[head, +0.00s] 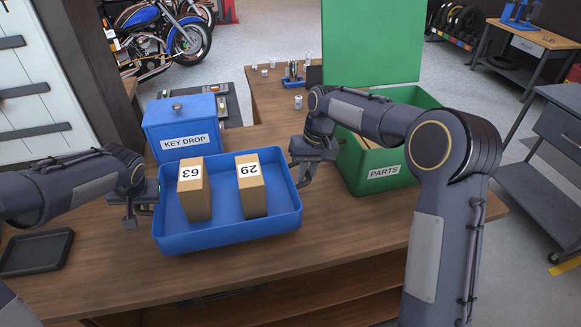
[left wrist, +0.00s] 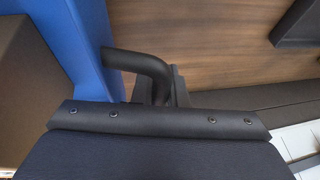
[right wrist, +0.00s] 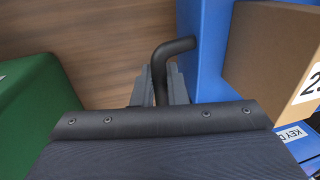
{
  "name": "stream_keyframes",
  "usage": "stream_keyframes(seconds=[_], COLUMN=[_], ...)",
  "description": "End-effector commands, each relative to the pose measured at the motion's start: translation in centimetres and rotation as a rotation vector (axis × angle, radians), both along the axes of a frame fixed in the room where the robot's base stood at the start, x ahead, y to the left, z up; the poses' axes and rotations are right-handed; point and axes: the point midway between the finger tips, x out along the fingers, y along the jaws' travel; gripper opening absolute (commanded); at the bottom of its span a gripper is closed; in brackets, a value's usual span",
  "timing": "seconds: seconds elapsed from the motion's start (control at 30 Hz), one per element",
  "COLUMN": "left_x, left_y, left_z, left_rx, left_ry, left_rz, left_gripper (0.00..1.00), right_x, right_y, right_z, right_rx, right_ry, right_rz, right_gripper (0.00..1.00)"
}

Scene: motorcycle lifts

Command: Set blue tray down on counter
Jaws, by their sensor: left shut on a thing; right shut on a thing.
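The blue tray (head: 228,233) is over the wooden counter (head: 330,228) in the head view, looking level. I cannot tell whether its bottom touches the counter. Two brown boxes stand upright in it, a box labelled 63 (head: 196,200) and a box labelled 29 (head: 251,195), with labels upside down. My left gripper (head: 131,219) is shut on the tray's left dark handle (left wrist: 145,62), against the left wall. My right gripper (head: 304,181) is shut on the tray's right handle (right wrist: 166,58).
A blue KEY DROP box (head: 181,126) stands just behind the tray. A green PARTS bin (head: 388,161) with a raised lid is to the right. A black shallow tray (head: 36,251) lies at left. Small items (head: 292,76) sit farther back. The counter's front strip is bare.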

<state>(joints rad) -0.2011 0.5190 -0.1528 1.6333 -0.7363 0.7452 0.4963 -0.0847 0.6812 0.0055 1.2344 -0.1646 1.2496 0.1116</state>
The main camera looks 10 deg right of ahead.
Motion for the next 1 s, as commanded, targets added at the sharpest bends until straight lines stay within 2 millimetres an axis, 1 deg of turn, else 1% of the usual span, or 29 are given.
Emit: stream_keyframes(seconds=[0.27, 0.47, 0.67, 1.0], left_x=[0.0, 0.0, 0.0, 0.0], left_y=[0.0, 0.0, 0.0, 0.0], left_z=[0.1, -0.2, -1.1, -3.5], left_rx=[0.0, 0.001, 0.001, 0.001], left_ry=[-0.002, -0.002, -0.002, -0.002], left_rz=[0.0, 0.0, 0.001, 0.001], left_gripper=[0.0, 0.0, 0.0, 0.0], right_x=[0.0, 0.0, 0.0, 0.0], right_y=[-0.1, 0.0, 0.0, 0.0], right_z=[0.1, -0.2, -1.1, -3.5], right_rx=[0.0, 0.0, 0.0, 0.0], right_ry=[-0.002, -0.002, -0.002, -0.002], right_rz=[-0.001, -0.001, 0.0, 0.0], right_gripper=[0.0, 0.0, 0.0, 0.0])
